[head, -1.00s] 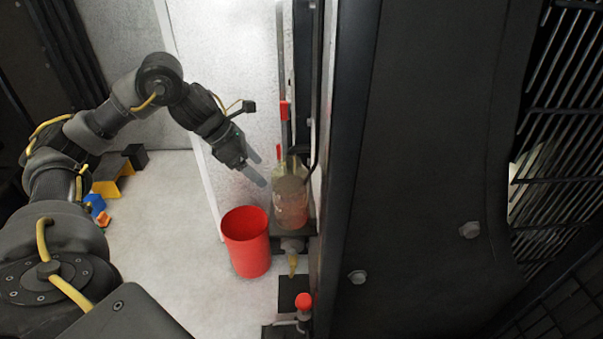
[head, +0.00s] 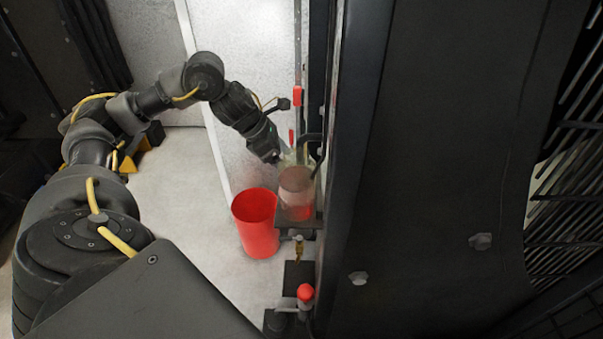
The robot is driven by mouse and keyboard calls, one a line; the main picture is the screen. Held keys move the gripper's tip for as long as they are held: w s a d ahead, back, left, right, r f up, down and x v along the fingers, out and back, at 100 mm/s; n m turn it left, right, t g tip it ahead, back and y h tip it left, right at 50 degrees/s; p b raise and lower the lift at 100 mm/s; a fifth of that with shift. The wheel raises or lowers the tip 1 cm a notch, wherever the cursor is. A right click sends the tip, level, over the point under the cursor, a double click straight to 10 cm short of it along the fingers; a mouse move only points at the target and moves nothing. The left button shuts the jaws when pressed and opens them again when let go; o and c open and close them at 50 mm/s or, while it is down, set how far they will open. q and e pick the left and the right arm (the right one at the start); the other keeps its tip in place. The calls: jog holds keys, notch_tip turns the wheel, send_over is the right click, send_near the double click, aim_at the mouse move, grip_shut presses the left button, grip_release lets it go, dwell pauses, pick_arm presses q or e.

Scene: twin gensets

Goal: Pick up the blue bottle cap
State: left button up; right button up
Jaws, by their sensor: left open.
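I cannot make out a blue bottle cap in the head view. A clear container (head: 297,193) with reddish contents stands on a small dark ledge at the side of the dark cabinet. My left gripper (head: 286,161) is open at the upper left of this container, close to its top. Its fingertips blend into the container and the pale wall, so I cannot tell whether they touch it. My right gripper is not in view.
A red open bin (head: 256,224) stands on the pale floor, left of the container. Below the ledge are a brass valve (head: 299,250) and a red knob (head: 305,292). The large dark cabinet (head: 430,150) blocks the right side. Pale floor (head: 190,205) is clear left of the bin.

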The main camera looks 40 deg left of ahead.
pick_arm(q)
jog(key=shift+w+d+f+p, duration=0.1)
jog(key=shift+d+p, duration=0.1)
jog(key=shift+p, duration=0.15)
jog(key=p+x, duration=0.2)
jog(key=x, duration=0.1)
jog(key=shift+w+f, duration=0.25)
jog(key=shift+w+d+f, duration=0.2)
jog(key=shift+w+f, duration=0.05)
jog(key=shift+f, duration=0.25)
jog(key=shift+s, duration=0.1)
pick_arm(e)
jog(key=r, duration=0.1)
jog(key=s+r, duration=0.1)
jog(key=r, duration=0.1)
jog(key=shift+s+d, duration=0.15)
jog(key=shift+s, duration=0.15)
pick_arm(q)
jog(key=c, duration=1.1)
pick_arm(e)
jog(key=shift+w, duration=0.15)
